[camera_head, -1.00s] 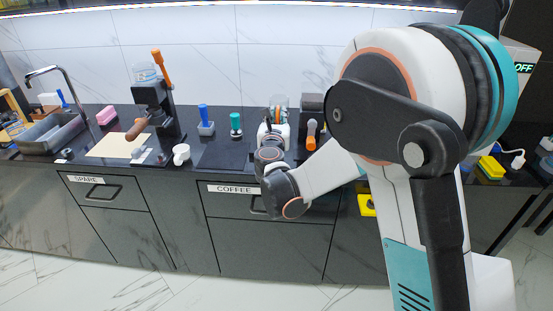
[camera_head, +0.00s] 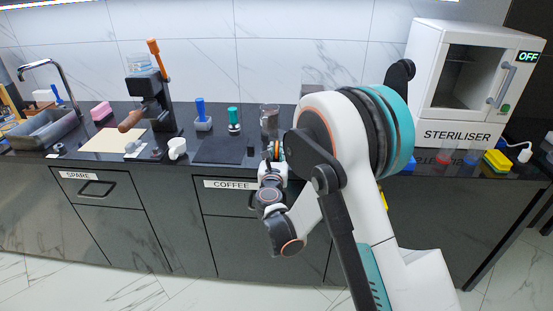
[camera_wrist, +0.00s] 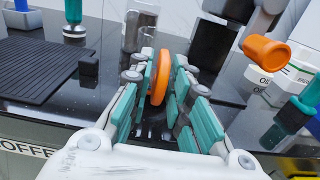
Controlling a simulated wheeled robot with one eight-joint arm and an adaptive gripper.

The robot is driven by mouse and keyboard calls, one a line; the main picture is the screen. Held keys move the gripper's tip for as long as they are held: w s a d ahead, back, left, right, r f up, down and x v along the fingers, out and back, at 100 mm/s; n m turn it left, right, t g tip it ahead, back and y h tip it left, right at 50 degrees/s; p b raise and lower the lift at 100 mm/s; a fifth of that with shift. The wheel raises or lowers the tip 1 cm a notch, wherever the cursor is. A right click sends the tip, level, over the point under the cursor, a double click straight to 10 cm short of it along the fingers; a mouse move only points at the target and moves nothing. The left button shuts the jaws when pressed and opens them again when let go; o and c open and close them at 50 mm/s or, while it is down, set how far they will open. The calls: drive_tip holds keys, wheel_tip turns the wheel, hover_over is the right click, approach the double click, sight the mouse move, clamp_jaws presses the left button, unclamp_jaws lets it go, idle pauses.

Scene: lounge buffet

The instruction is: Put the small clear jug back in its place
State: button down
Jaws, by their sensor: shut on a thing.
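The small clear jug (camera_head: 269,118) is a see-through, greyish cylinder standing upright at the back of the counter. It also shows in the wrist view (camera_wrist: 139,30), just beyond my fingertips. My gripper (camera_head: 274,150) is in front of the jug, over the counter's front part. In the wrist view my gripper (camera_wrist: 161,72) has its teal-padded fingers on both sides of an orange, rounded handle (camera_wrist: 159,78), which appears to be the jug's. The jug's base is partly hidden, and I cannot tell whether it touches the counter.
A ribbed black mat (camera_head: 223,150) lies left of my gripper. A teal-handled tool (camera_head: 234,120) and a blue-handled one (camera_head: 202,115) stand behind it. An orange-handled dark part (camera_wrist: 266,52) juts out on the right. A white steriliser (camera_head: 465,85) and a yellow sponge (camera_head: 497,162) are farther right.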

drive_tip(key=shift+f, duration=0.55)
drive_tip(key=shift+f, duration=0.1)
drive_tip(key=c, duration=1.5)
unclamp_jaws()
